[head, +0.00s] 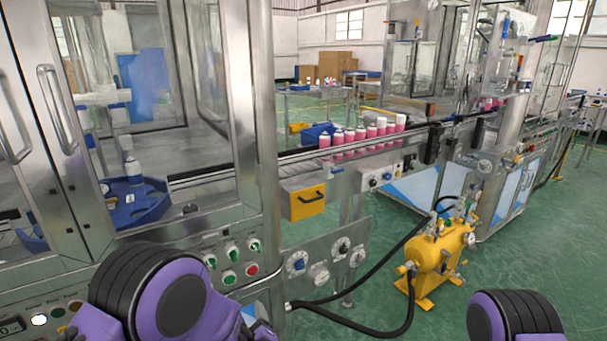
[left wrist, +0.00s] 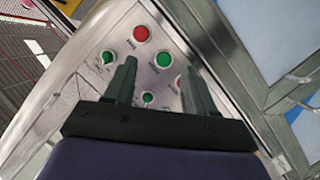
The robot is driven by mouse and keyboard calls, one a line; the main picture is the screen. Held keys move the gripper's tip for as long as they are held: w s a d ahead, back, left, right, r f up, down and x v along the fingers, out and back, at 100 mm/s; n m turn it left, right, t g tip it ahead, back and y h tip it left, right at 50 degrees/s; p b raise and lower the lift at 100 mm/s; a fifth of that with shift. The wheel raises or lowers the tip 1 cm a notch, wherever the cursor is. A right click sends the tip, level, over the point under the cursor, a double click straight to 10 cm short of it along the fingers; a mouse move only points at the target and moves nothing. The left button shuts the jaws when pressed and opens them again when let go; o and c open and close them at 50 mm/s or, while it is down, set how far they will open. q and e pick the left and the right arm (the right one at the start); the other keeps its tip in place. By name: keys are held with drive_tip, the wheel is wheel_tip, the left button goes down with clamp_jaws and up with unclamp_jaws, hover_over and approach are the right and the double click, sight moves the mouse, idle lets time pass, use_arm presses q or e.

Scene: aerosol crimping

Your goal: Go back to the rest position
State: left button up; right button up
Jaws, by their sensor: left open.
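My left gripper (left wrist: 157,82) shows in the left wrist view with its two dark fingers apart and nothing between them. Beyond the fingers is a metal control panel (left wrist: 92,88) with red and green buttons and switches. I cannot tell the exact gap between fingers and panel. In the head view my left arm's purple and black links fill the lower left, below the machine's control panel (head: 268,255). Part of my right arm shows at the lower right; my right gripper is out of view.
The glass-doored machine (head: 262,110) stands close on the left. A conveyor (head: 345,160) carries several pink cans (head: 360,134). A yellow tank (head: 432,262) with black hoses (head: 378,333) stands on the green floor. Open floor (head: 545,235) lies at the right.

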use_arm(q)
drive_tip(key=s+a+f+m+g+h, duration=0.2)
drive_tip(key=s+a+f+m+g, duration=0.2)
drive_tip(key=s+a+f, duration=0.5)
drive_tip(key=s+a+f+g, duration=0.2)
drive_tip(key=s+f, duration=0.1)
drive_tip(key=s, duration=0.5)
drive_tip(key=s+a+f+g, duration=0.2)
drive_tip(key=s+f+g, duration=0.1)
drive_tip(key=s, duration=0.6)
drive_tip(key=s+a+f+g, duration=0.2)
drive_tip(key=s+f, duration=0.1)
drive_tip(key=s, duration=0.5)
drive_tip(key=shift+s+a+f+m+y, duration=0.2)
drive_tip(key=shift+a+m+y, duration=0.1)
drive_tip(key=shift+a, duration=0.1)
drive_tip(key=shift+w, duration=0.1)
